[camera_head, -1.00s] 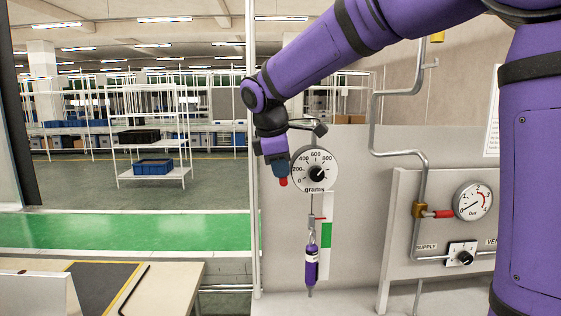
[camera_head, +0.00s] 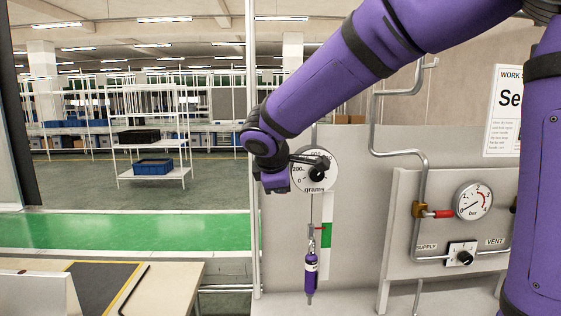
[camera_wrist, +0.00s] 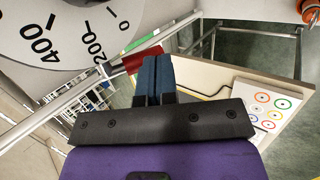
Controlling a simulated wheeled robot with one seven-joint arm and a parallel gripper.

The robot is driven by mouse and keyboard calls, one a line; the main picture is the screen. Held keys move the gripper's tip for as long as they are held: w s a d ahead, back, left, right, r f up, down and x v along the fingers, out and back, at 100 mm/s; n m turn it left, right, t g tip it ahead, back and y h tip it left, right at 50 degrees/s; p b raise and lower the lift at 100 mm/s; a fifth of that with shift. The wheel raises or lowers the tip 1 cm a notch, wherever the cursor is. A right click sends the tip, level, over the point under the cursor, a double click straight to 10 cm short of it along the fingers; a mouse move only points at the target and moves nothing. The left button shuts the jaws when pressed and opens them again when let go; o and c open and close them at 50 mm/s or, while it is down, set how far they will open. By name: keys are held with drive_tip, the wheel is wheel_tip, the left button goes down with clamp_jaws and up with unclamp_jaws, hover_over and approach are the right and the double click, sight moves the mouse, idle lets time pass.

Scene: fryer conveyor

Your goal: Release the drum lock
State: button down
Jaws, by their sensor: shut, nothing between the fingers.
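My gripper (camera_wrist: 157,78) has its two blue fingers shut together with nothing between them. A red piece (camera_wrist: 133,61) shows just left of the fingertips in the wrist view; whether they touch I cannot tell. The white round dial, marked in grams (camera_head: 328,181), is partly behind my wrist; its face also shows in the wrist view (camera_wrist: 70,25). My gripper (camera_head: 276,184) is at the dial's lower left in the head view, its fingers hidden. No part is labelled as a drum lock, so I cannot tell which it is.
A purple cylinder (camera_head: 311,272) hangs below the dial, with a green strip (camera_head: 326,235) beside it. A panel (camera_head: 400,215) with a bar gauge (camera_head: 473,201) and supply/vent knob (camera_head: 465,258) stands to the right. A table (camera_head: 165,285) is at lower left.

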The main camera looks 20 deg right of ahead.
idle(0.4)
drive_tip(key=shift+r, duration=0.75)
